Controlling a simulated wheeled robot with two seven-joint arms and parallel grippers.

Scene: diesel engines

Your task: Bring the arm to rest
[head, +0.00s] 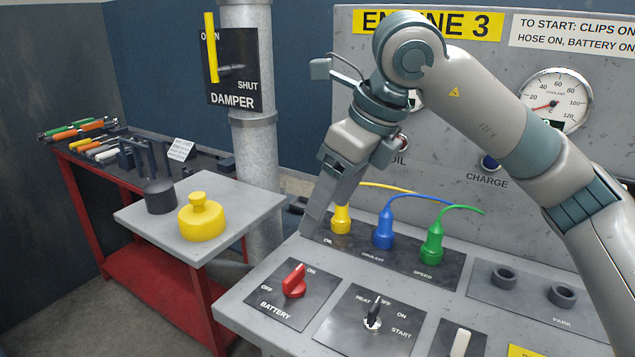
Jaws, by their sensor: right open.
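My right arm comes in from the right edge and bends down at its elbow and wrist in front of the ENGINE 3 panel (470,95). My right gripper (320,212) is open and points down, with its fingers seen nearly edge-on. It holds nothing that I can see. Its tips are above or beside the left edge of the sloping console (238,308), just left of the yellow OIL connector (341,220). I cannot tell whether they touch the console. My left gripper is not in view.
Blue (384,232) and green (432,245) connectors stand beside the yellow one. A red battery knob (294,281) and start switch (373,318) are in front. A grey shelf (150,225) carries a yellow cap (202,220). A yellow damper lever (211,48) stands upright.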

